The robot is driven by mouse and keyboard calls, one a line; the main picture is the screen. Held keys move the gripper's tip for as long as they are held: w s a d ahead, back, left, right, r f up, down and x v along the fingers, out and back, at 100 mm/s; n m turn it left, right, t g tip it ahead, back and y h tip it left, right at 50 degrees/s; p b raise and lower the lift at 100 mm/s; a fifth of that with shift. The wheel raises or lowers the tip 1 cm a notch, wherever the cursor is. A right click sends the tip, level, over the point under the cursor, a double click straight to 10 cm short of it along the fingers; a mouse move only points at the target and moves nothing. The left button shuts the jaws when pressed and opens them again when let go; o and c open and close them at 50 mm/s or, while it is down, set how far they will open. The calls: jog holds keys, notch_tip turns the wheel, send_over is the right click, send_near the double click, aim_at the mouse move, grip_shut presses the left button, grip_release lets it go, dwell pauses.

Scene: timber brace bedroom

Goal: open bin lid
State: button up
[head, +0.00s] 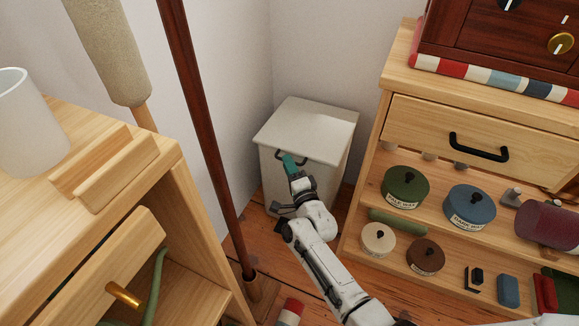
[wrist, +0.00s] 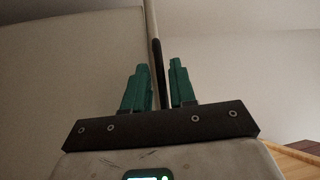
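The bin (head: 325,172) is a pale box in the corner with a flat off-white lid (head: 305,122), which lies shut on top. A dark bar handle (head: 279,154) is at the front, just under the lid's edge. My gripper (head: 289,161) is at this handle and covers part of it. In the wrist view, the teal fingers of my gripper (wrist: 157,88) stand apart. The dark handle (wrist: 157,62) runs into the gap between them, with space visible on both sides. The lid's edge (wrist: 149,15) shows above as a thin pale line.
A dark red pole (head: 205,125) stands left of the bin. A wooden shelf unit (head: 372,150) with tins stands close on the right. A wooden cabinet (head: 180,185) is at the left front. Walls rise behind the bin; the space above its lid is clear.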

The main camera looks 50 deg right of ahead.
grip_shut()
dwell(1.1)
